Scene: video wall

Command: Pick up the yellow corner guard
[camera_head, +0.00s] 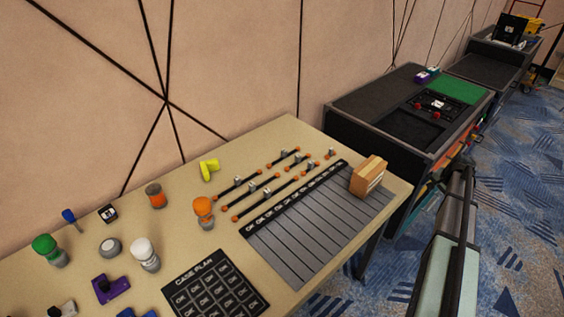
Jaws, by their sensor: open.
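The yellow corner guard (209,170) is a small bright L-shaped piece. It lies on the beige table (232,150) toward the back edge, near the wall. It is left of the black bars with orange ends and behind the orange-topped bottle (203,211). Nothing covers it or touches it. My gripper is not in view.
Black bars with orange ends (262,197) lie right of the guard. A grey slotted panel (300,235), a wooden block (369,177) and a black "CASE PLAN" mat (215,287) are nearer the front. Several bottles and small parts fill the left. Black cases stand beyond.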

